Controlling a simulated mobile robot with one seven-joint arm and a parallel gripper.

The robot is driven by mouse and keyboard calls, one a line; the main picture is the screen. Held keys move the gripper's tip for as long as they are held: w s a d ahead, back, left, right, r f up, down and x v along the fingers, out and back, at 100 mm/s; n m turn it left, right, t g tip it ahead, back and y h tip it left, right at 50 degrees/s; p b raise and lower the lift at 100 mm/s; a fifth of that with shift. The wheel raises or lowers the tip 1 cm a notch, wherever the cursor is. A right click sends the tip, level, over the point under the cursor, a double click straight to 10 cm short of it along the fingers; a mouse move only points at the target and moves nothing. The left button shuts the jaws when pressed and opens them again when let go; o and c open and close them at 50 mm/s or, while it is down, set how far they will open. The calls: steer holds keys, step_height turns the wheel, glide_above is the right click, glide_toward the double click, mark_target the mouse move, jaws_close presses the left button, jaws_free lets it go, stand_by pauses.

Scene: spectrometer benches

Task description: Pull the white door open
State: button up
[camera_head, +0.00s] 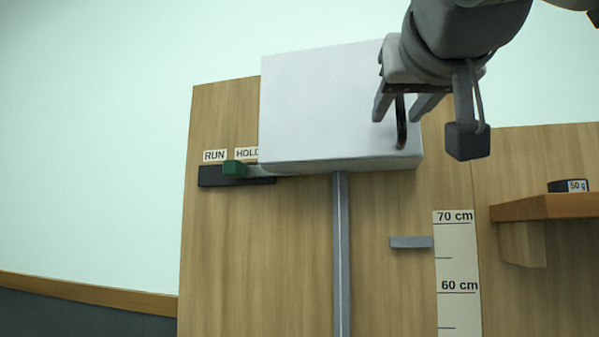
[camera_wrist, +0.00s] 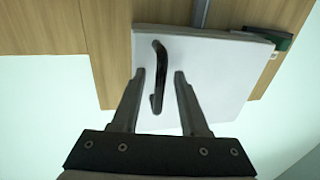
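The white door (camera_head: 315,105) is the front of a white box on a wooden panel in the head view. It looks shut, and it also shows in the wrist view (camera_wrist: 212,75). Its black curved handle (camera_head: 401,122) is near the door's right edge. In the wrist view the handle (camera_wrist: 158,75) stands between the finger lines. My gripper (camera_head: 396,112) is open, with its two fingers on either side of the handle. In the wrist view the gripper (camera_wrist: 160,76) shows a gap between the fingers and the handle, so it does not grip it.
A green slider (camera_head: 234,168) sits on a dark track below RUN and HOLD labels, left of the box. A grey rail (camera_head: 341,250) runs down below it. A scale strip (camera_head: 456,270), a grey pointer (camera_head: 411,242) and a wooden shelf (camera_head: 545,207) with a 50 g weight (camera_head: 568,186) are at right.

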jaws_close()
stand_by(1.3)
